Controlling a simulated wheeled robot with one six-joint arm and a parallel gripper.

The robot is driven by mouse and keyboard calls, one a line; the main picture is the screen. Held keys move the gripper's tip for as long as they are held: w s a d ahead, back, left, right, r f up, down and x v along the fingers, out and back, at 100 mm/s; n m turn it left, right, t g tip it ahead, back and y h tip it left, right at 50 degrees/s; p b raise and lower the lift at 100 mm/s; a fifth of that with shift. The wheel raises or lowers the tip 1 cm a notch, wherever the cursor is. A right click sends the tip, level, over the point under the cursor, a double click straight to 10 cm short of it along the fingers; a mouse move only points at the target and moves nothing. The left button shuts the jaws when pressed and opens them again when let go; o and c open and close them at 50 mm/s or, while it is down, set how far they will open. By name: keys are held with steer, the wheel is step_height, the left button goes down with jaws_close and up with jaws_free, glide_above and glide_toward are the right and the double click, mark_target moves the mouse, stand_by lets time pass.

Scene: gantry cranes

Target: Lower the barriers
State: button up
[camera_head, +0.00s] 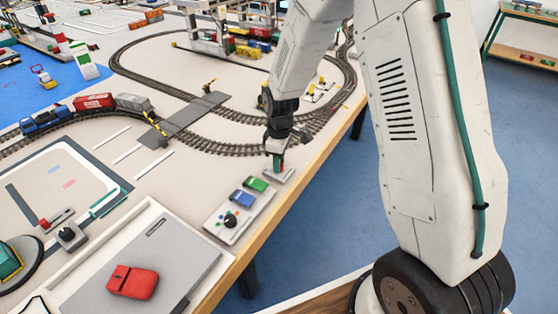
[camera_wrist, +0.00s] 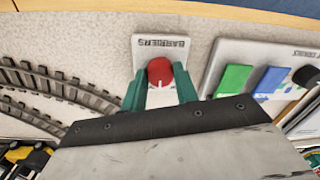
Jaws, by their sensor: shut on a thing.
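The barriers control (camera_wrist: 161,45) is a small pale plate lettered BARRIERS, with a red-knobbed lever (camera_wrist: 160,70). In the head view its plate (camera_head: 284,176) lies near the table's right edge. My gripper (camera_head: 277,160) points down over it. In the wrist view the green fingers of my gripper (camera_wrist: 160,92) are shut on the red knob, one on each side. The lever's lower part is hidden. A yellow-and-black barrier (camera_head: 154,123) slants at the near side of the grey level crossing (camera_head: 185,119). Another yellow barrier (camera_head: 209,85) stands at its far side.
A control panel (camera_head: 236,217) with a green switch, a blue switch and a black knob sits just beside the plate. A train (camera_head: 92,102) stands on the track left of the crossing.

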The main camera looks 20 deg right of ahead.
steer(key=m, duration=0.4)
steer(key=shift+m, duration=2.2)
steer(key=o, duration=1)
steer(key=shift+c, duration=0.2)
steer(key=r, duration=0.8)
steer(key=shift+d, duration=0.2)
